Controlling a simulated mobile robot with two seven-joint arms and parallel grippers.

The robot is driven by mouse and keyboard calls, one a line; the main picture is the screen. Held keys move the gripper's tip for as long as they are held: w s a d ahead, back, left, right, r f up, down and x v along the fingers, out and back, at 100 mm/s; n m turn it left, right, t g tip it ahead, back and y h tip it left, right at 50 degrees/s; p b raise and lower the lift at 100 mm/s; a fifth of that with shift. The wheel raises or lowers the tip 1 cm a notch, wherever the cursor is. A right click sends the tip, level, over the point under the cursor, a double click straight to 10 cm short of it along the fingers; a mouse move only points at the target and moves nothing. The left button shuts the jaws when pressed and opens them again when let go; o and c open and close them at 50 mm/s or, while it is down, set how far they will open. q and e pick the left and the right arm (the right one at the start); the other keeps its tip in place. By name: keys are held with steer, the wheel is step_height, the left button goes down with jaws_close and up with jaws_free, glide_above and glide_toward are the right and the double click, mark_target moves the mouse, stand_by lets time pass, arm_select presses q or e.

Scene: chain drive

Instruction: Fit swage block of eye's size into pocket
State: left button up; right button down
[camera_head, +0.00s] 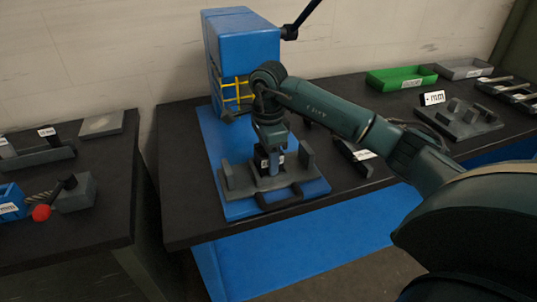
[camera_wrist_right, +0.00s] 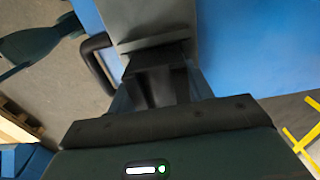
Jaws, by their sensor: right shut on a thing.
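My right gripper (camera_head: 268,146) points straight down over the grey fixture (camera_head: 238,184) on the blue press's base. It is shut on a dark swage block (camera_head: 272,162) with a small white label. The block is upright between the fixture's two uprights; whether it sits in the pocket or just above it I cannot tell. The pocket is hidden by block and gripper. In the right wrist view the gripper fingers (camera_wrist_right: 155,85) are over the grey fixture (camera_wrist_right: 145,20), and most of the block is hidden. My left gripper is not in view.
The blue press (camera_head: 240,48) stands behind, with a yellow guard (camera_head: 236,92). A dark handle (camera_head: 280,199) projects at the fixture's front. To the right are a labelled block rack (camera_head: 352,158), a grey pegged plate (camera_head: 460,120) and a green tray (camera_head: 400,78). A left table holds a red-ended rope (camera_head: 41,212).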

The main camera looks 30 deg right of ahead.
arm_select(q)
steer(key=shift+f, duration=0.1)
arm_select(e)
steer(key=c, duration=0.9)
jaws_free()
steer(key=o, duration=0.4)
steer(key=shift+f, duration=0.15)
steer(key=shift+r, duration=0.35)
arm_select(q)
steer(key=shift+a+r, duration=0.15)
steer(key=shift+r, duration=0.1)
arm_select(e)
step_height(320, 180, up, 13)
steer(key=shift+f, duration=0.15)
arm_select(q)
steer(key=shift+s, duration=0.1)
